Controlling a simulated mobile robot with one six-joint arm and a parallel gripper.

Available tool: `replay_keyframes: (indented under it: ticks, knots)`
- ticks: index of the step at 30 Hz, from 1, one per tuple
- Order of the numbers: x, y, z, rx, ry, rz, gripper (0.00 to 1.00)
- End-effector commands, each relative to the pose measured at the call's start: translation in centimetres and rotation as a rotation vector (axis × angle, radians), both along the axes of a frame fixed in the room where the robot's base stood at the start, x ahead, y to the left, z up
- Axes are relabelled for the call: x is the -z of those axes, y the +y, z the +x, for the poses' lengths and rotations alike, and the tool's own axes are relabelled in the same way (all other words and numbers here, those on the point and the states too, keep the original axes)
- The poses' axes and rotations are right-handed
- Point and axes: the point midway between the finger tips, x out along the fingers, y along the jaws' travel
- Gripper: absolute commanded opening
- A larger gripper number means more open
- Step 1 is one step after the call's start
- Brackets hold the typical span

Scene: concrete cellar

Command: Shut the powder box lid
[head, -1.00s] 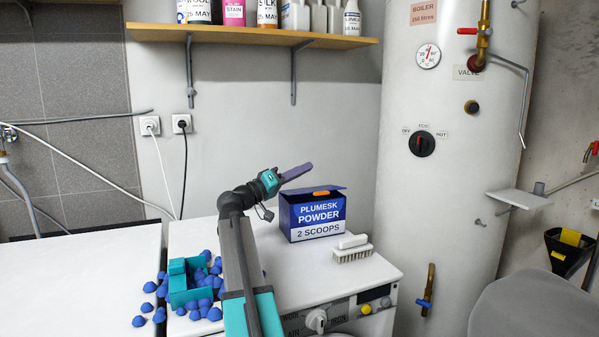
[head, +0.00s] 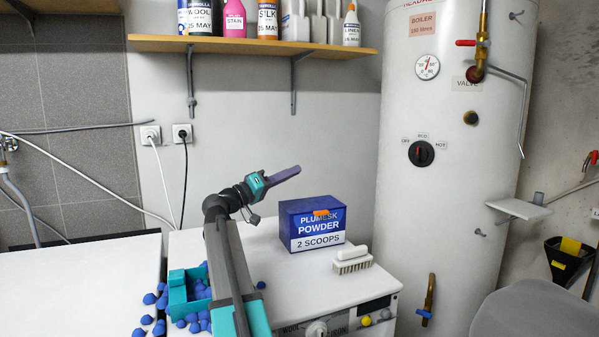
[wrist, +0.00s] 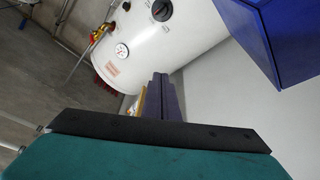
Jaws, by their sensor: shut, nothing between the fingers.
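The blue powder box (head: 316,231) stands upright on the white machine top, labelled "PLUMESK POWDER 2 SCOOPS". Its lid (head: 304,204) lies flat across the top and looks shut, with the orange tab (head: 321,212) down against the front face. My gripper (head: 296,171) is above and to the left of the box, apart from it. Its purple fingers are together and empty. In the wrist view the fingers (wrist: 164,97) point towards the boiler, and a blue corner of the box (wrist: 275,40) shows at upper right.
A white brush (head: 352,260) lies just right of the box. A teal tray (head: 178,290) with blue lumps around it is at the front left. The boiler (head: 440,150) stands behind to the right, and a shelf (head: 260,41) with bottles hangs above.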

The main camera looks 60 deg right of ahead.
Motion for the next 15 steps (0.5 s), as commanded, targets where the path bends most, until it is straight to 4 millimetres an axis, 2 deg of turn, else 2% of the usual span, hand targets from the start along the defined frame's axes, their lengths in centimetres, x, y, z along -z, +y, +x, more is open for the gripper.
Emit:
replay_keyframes:
  ticks: [6,15]
  knots:
    - [1.2,2.9,1.9,-0.002,0.000,0.001,0.00]
    - [2.0,4.8,3.1,-0.001,0.000,0.000,0.00]
